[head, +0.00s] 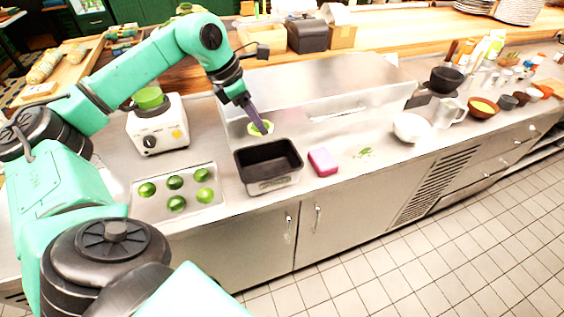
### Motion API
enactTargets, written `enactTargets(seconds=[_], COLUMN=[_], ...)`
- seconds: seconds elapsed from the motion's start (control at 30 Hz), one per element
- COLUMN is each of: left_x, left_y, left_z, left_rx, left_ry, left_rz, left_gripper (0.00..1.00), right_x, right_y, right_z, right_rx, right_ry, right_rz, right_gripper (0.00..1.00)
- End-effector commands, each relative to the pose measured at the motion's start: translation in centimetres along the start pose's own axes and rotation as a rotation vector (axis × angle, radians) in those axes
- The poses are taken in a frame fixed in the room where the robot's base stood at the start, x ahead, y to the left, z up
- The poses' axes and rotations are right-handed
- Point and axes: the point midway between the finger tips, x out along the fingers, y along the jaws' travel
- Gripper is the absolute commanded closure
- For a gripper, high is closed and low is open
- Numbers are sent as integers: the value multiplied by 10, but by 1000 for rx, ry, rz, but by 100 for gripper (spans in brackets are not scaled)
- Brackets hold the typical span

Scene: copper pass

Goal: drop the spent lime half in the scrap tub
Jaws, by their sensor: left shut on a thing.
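My left gripper (262,128) reaches down from the left arm, its dark fingers shut on a pale green lime half (254,130). The fingers cover part of the lime half. They are just behind the back rim of a black, open-topped tub (271,182), which looks like the scrap tub and appears empty. I cannot tell the exact height of the lime half above the counter. My right gripper is not in view.
A metal tray (150,207) with several green limes lies left of the tub. A white juicer (158,128) with a green top stands behind the tray. A pink sponge (322,162) lies just right of the tub. A white bowl (411,127) stands farther right.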

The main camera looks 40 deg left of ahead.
Motion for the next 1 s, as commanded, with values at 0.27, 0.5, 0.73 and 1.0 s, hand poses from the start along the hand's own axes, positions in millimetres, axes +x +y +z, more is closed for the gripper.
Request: enactTargets(seconds=[0.27,0.5,0.73,1.0], left_x=[44,46,46,45], left_y=[0,0,0,0], left_z=[-18,-19,-19,-19], left_rx=[3,3,3,3], left_ry=[0,1,1,1], left_rz=[-2,-2,-2,-2], left_gripper=[61,61,6,6], right_x=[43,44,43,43], right_y=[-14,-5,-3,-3], right_z=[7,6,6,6], right_rx=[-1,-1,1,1], right_ry=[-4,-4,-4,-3], right_rz=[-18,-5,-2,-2], right_gripper=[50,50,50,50])
